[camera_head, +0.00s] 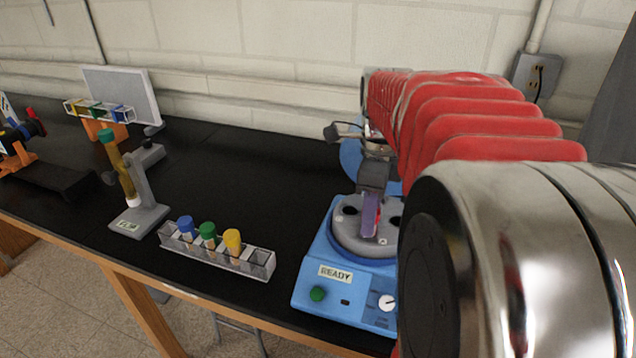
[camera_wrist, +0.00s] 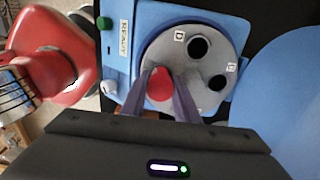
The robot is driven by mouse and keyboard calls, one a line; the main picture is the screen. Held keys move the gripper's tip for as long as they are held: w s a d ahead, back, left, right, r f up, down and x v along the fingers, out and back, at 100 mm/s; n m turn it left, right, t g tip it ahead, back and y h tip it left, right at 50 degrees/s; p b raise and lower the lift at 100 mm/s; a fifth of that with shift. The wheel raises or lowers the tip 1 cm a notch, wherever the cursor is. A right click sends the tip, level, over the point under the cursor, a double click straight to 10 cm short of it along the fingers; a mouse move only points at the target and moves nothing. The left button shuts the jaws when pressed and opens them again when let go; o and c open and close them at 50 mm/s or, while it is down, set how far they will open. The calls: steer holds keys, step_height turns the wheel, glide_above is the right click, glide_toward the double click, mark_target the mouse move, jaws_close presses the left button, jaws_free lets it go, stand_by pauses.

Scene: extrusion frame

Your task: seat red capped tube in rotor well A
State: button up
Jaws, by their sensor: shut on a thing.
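The red capped tube shows by its red cap (camera_wrist: 161,84) in the wrist view, between my gripper's fingers. My gripper (camera_wrist: 168,90) is shut on it, over the grey rotor (camera_wrist: 219,48) of the blue centrifuge (camera_wrist: 115,52). In the head view my gripper (camera_head: 370,215) points down at the rotor (camera_head: 350,243), and the fingers mostly hide the tube. Two dark empty wells show in the wrist view, one beside a D label. I cannot read the label at the tube's place or tell how deep the tube sits.
A clear rack (camera_head: 262,262) with blue, green and yellow capped tubes stands left of the centrifuge (camera_head: 335,285). A grey stand (camera_head: 150,190) holds a tilted green-capped tube further left. The centrifuge's round blue lid stands open behind the rotor. Black bench between is clear.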

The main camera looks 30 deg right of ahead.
steer(key=o, duration=0.7)
steer(key=shift+f, duration=0.1)
steer(key=shift+o, duration=0.2)
step_height(320, 180, up, 12)
stand_by(0.3)
steer(key=shift+a, duration=0.1)
stand_by(0.4)
